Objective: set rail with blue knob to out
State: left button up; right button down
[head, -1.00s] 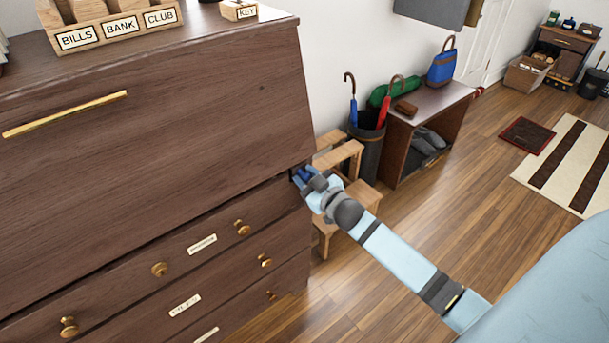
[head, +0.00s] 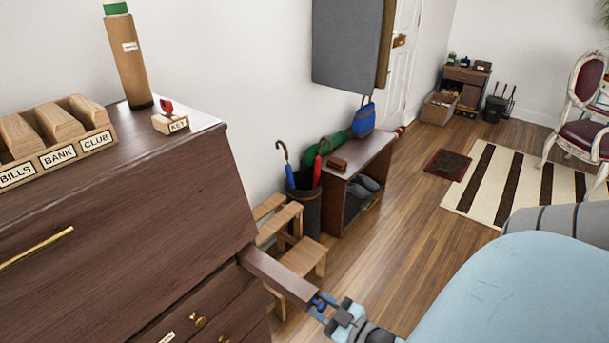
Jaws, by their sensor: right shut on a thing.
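A brown wooden rail (head: 280,277) sticks out from the dark wooden bureau (head: 150,200), just under its closed sloping front. My right gripper (head: 319,304) is shut at the rail's outer end. A bit of blue shows between the fingers there; the knob itself is mostly hidden by them. My left gripper is not in view.
A wooden step stool (head: 300,252) stands close behind the rail. Beyond it are an umbrella stand (head: 305,208) and a low shoe bench (head: 362,170). The wooden floor to the right is clear up to a striped rug (head: 510,190).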

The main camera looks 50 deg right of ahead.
jog(key=shift+s, duration=0.5)
jog(key=shift+f, duration=0.1)
jog(key=c, duration=1)
grip_release()
jog(key=shift+s, duration=0.15)
jog(key=shift+c, duration=0.2)
jog(key=shift+s, duration=0.1)
jog(key=s+d+p, duration=0.1)
jog(key=s, duration=1.2)
jog(key=shift+s, duration=0.4)
